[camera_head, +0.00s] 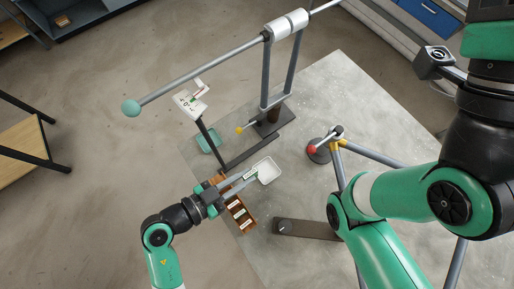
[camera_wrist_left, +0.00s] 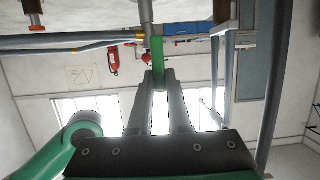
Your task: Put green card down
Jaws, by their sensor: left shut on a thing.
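My left gripper (camera_head: 250,174) reaches in from the lower left, with its fingers shut on the green card. In the left wrist view the green card (camera_wrist_left: 157,60) stands as a narrow green strip between the fingertips (camera_wrist_left: 158,78). In the head view only a small green and white bit of the card shows at the fingertips. The fingertips are at the left edge of a white tray (camera_head: 267,172); I cannot tell whether the card touches it.
A brown rack (camera_head: 247,224) with white slips lies under the left gripper. A teal tray (camera_head: 208,140) and a grey post frame (camera_head: 264,75) with a long rod stand behind. A red-knobbed stand (camera_head: 318,152) is to the right. Grey mat (camera_head: 335,85) is clear at the back.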

